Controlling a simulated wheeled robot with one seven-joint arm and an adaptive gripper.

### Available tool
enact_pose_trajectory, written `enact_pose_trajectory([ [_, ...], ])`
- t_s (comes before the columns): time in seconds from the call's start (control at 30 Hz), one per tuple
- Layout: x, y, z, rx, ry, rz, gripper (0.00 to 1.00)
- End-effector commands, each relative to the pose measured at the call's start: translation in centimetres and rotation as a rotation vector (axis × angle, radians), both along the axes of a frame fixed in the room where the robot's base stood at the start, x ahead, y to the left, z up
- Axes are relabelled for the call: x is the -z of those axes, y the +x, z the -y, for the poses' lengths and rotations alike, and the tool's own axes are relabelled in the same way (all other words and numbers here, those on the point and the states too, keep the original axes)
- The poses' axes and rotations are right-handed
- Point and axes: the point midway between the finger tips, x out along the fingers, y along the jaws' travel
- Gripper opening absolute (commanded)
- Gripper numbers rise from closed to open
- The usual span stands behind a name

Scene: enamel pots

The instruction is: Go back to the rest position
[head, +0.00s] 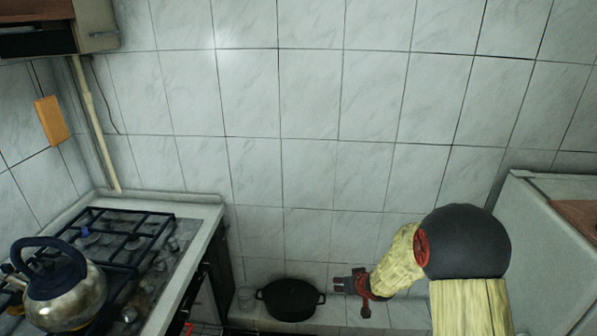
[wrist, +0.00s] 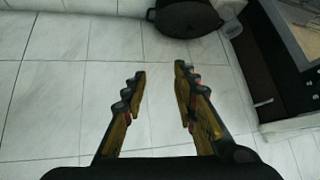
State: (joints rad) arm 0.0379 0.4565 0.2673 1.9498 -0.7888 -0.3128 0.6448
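My gripper (head: 348,286) is at the lower middle of the head view, just right of a black two-handled pot (head: 291,299). In the wrist view my gripper (wrist: 160,70) is open, with its two fingers spread apart and only pale tiles between them. The pot (wrist: 186,18) shows at the top of the wrist view, beyond the fingertips and apart from them.
A steel kettle (head: 62,287) stands on the gas stove (head: 180,262) at the left. A small glass (head: 246,296) is beside the pot. A white cabinet (head: 540,235) is at the right. A tiled wall (head: 310,100) is behind.

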Motion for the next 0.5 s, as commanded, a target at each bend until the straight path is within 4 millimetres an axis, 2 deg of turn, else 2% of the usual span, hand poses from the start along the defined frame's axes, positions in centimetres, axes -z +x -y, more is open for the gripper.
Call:
enact_pose_trajectory([
  [0.03, -2.5, -0.1, 0.7, 0.018, -0.023, 0.013, 0.29],
  [0.2, -8.8, -1.8, 3.0, 0.078, -0.100, 0.022, 0.29],
  [0.37, -14.3, -4.5, 4.8, 0.135, -0.154, 0.017, 0.29],
  [0.5, -18.5, -7.7, 6.0, 0.178, -0.188, 0.003, 0.29],
])
